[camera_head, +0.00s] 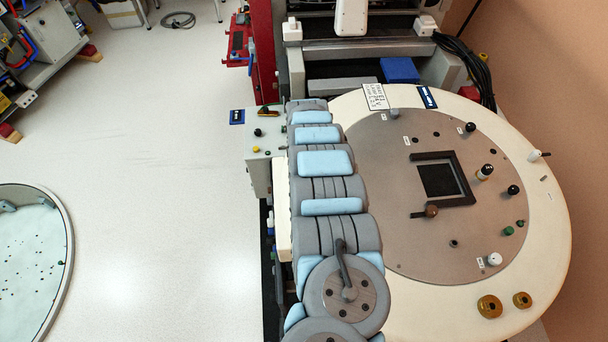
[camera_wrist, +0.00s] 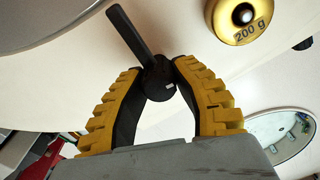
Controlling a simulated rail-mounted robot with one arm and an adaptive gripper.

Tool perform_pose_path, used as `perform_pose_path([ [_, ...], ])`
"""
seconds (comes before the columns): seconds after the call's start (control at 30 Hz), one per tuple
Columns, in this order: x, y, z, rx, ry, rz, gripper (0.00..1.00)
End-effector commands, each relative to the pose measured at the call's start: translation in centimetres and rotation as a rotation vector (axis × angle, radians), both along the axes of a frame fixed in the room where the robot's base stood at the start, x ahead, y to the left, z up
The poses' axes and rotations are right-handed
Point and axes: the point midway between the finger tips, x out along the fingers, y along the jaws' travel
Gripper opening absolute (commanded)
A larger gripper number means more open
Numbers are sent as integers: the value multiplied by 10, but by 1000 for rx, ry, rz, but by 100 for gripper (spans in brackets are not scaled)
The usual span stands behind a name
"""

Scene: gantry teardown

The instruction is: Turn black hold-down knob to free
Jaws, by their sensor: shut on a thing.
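In the wrist view my gripper (camera_wrist: 158,72) has its two yellow-and-black fingers closed around the round hub of a black knob (camera_wrist: 135,40). The fingertips touch the hub from both sides. The knob's flat black bar points to the upper left, its far end near the edge of the grey plate (camera_wrist: 45,22). A small white mark shows on the hub. In the head view my gripper and this knob are not seen; my arm covers the near left part of the white round table (camera_head: 553,235).
A brass 200 g weight (camera_wrist: 243,18) stands close to the right of the knob. In the head view two brass weights (camera_head: 490,306) stand at the front right. The grey disc (camera_head: 400,240) carries a black square frame (camera_head: 468,185), a white knob (camera_head: 494,259) and several small knobs.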

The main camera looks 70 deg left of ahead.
Motion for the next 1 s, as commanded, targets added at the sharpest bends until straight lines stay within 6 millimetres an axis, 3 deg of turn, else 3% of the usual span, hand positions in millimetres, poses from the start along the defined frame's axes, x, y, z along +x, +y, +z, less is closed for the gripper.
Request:
perform_pose_path([
  [0.4,0,0,-2,1,-1,149,0],
  [0.87,0,-1,-1,1,-1,161,0],
  [0.9,0,-1,-1,1,-1,161,35],
  [1.0,0,-1,-1,0,0,160,58],
])
